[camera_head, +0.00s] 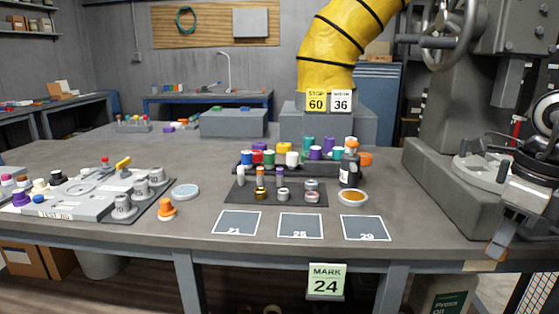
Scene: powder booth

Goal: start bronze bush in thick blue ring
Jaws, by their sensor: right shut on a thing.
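My right gripper (498,246) is at the right, in front of the table's front edge and pointing down. It is shut on a small bronze-brown piece, which looks like the bronze bush (495,253); the fingers hide most of it. I cannot pick out the thick blue ring for certain. Several small rings and bushes stand on a dark mat (240,200) at the middle of the table, too small to tell apart. The held piece is well to the right of them, apart from everything on the table. My left gripper is not in view.
A rack of coloured caps (292,158) and a dark bottle (349,172) stand behind the mat. A pale blue round dish (185,191) and grey fixture plate (90,197) are left. A grey press (450,150) stands right.

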